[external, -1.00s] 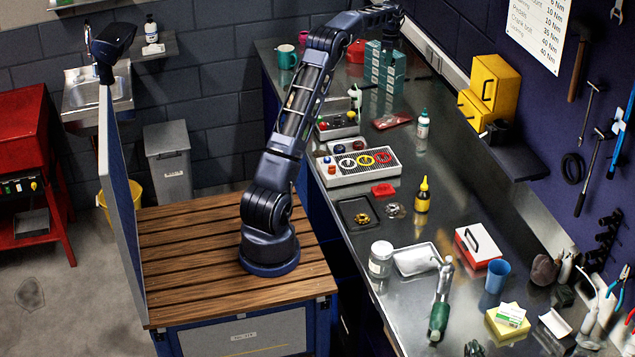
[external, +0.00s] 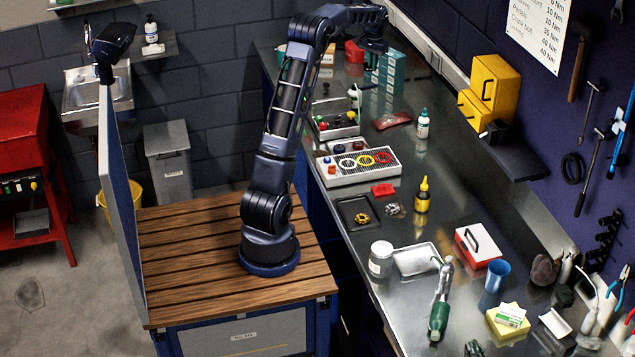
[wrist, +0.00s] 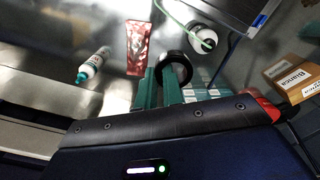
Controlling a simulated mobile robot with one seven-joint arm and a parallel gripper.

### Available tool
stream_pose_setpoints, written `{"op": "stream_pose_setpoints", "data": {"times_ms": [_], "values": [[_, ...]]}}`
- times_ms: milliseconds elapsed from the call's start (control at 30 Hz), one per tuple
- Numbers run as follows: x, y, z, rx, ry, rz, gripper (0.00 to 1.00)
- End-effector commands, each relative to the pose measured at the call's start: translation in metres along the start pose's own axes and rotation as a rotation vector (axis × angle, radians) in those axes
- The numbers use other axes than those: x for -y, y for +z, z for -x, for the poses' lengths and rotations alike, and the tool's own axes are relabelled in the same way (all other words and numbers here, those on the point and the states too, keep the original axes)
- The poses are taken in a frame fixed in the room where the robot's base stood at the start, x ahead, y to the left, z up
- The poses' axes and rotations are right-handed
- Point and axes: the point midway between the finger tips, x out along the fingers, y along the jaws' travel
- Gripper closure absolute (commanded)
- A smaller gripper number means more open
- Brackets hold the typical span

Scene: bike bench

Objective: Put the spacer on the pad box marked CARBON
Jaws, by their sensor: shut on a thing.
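The spacer is a black ring (wrist: 168,56) in the wrist view, held just ahead of my gripper's dark palm. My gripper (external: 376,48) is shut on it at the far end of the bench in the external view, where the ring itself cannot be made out. The teal pad boxes (external: 392,75) stand stacked right below and beside my gripper. Some show in the wrist view (wrist: 210,92), behind the ring, with small pale labels. I cannot read which box is marked CARBON. Whether the ring touches a box cannot be told.
A red packet (external: 392,121) and a teal-capped bottle (external: 423,124) lie and stand nearer on the bench. A white-and-grey tray with coloured rings (external: 360,165) is further forward. The yellow cabinet (external: 490,88) is to the right. A cardboard box (wrist: 292,76) shows in the wrist view.

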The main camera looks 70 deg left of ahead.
Motion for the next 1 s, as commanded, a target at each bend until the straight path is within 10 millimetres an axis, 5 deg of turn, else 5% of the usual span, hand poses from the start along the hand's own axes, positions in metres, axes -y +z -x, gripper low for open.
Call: {"op": "stream_pose_setpoints", "data": {"times_ms": [467,1000], "values": [[-0.097,-0.003,0.063,-0.004,0.001,-0.185,1.0],[-0.287,0.029,0.188,-0.006,0.0,-0.754,1.0]]}}
